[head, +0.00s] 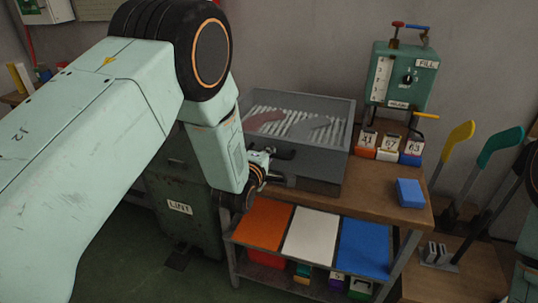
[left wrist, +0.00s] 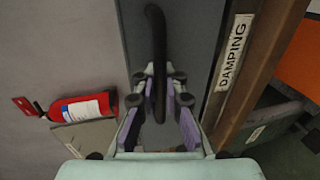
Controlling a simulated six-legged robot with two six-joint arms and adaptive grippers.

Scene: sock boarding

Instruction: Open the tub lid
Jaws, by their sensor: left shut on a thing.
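The grey tub (head: 318,176) stands on the wooden bench. Its see-through lid (head: 300,103) lies shut over a row of white ribs and a dull red shape inside. A black bar handle (head: 286,153) is on the tub's front; it also shows upright in the left wrist view (left wrist: 158,45). My left gripper (head: 264,163) is at the handle's left end. In the left wrist view my left gripper (left wrist: 158,90) has its fingers on either side of the handle and is shut on it. My right gripper is not in view.
A green tank (head: 401,75) stands behind the tub's right side. Small numbered boxes (head: 388,150) and a blue block (head: 410,193) sit on the bench (head: 375,190). Orange, white and blue panels lie below. A LINT bin (head: 180,208) stands left.

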